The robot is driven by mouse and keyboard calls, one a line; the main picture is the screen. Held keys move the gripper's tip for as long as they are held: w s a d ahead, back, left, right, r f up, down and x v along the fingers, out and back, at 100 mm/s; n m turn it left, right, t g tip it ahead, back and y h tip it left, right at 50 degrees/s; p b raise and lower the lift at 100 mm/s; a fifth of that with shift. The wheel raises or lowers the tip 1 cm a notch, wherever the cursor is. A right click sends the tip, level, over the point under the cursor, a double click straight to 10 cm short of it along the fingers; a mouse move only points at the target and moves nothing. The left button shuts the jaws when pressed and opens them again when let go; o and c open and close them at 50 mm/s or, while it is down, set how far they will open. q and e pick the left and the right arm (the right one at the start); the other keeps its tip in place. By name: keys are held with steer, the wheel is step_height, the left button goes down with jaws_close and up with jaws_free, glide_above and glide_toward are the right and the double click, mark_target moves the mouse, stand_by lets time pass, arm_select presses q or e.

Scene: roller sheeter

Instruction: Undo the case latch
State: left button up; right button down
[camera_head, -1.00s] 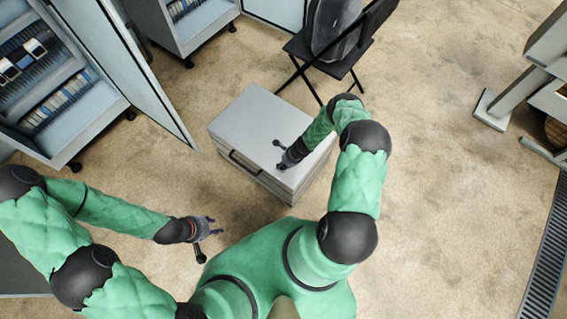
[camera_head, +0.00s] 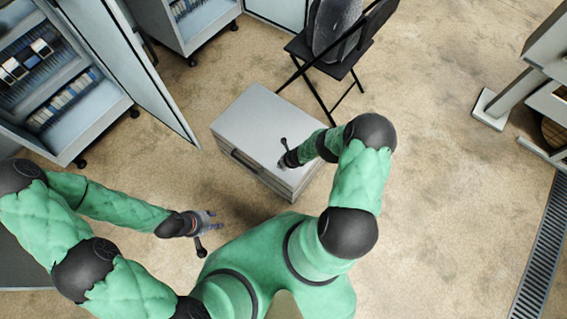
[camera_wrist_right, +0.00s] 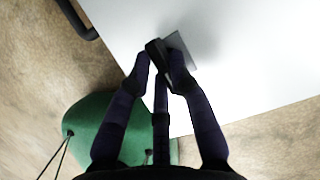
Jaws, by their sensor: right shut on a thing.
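The case (camera_head: 255,115) is a pale grey box on the floor with a dark handle (camera_head: 243,162) on its front side. Its white top also shows in the right wrist view (camera_wrist_right: 240,45). My right gripper (camera_head: 284,164) is at the case's front right edge. In the right wrist view my right gripper's fingers (camera_wrist_right: 160,75) are closed around a small black latch piece (camera_wrist_right: 157,54), beside a grey plate (camera_wrist_right: 180,48) on the case. The fingers partly hide the latch. My left gripper (camera_head: 210,223) hangs empty over the floor left of my body, its fingers apart.
A black folding chair (camera_head: 345,50) with a dark grey object on it stands behind the case. Open cabinets (camera_head: 55,75) stand at the left, grey equipment (camera_head: 500,105) at the right. The floor (camera_head: 430,200) right of the case is clear.

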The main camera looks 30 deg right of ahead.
stand_by(0.4)
steer(key=c, duration=1.1)
jaws_free()
steer(key=shift+r, duration=0.1)
steer(key=shift+s+d+r, duration=0.1)
steer(key=shift+d+r, duration=0.05)
steer(key=shift+r, duration=0.3)
steer(key=shift+v, duration=5.4)
